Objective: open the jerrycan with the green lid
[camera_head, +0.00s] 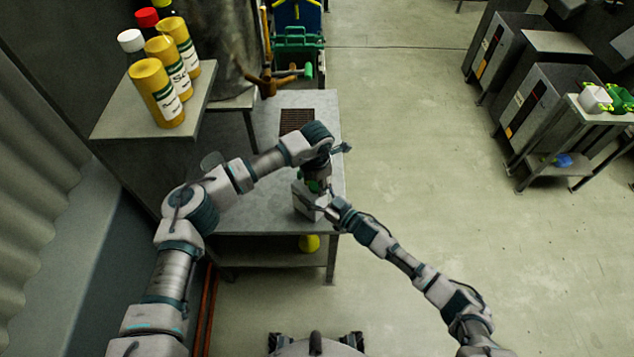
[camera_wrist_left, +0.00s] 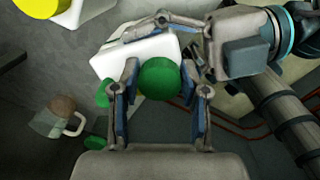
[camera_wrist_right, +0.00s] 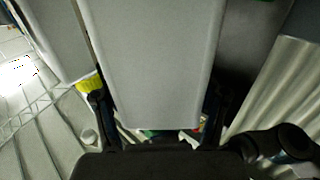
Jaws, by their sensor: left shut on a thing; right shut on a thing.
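The white jerrycan (camera_head: 304,201) stands on the grey metal table, partly hidden by my arms. Its round green lid (camera_wrist_left: 158,79) shows between the fingers of my left gripper (camera_wrist_left: 159,72), which is shut on it from above. The jerrycan's white body (camera_wrist_left: 138,54) shows behind the lid in the left wrist view. My right gripper (camera_head: 328,207) is shut on the jerrycan's body from the right. In the right wrist view the jerrycan's pale wall (camera_wrist_right: 150,60) fills the space between the fingers.
Yellow bottles (camera_head: 157,92) stand on a raised shelf at the left. A dark grate (camera_head: 297,119) lies behind on the table (camera_head: 262,214). A yellow object (camera_head: 309,243) is on the lower shelf. Another table (camera_head: 585,117) at right holds white and green containers. The floor between is clear.

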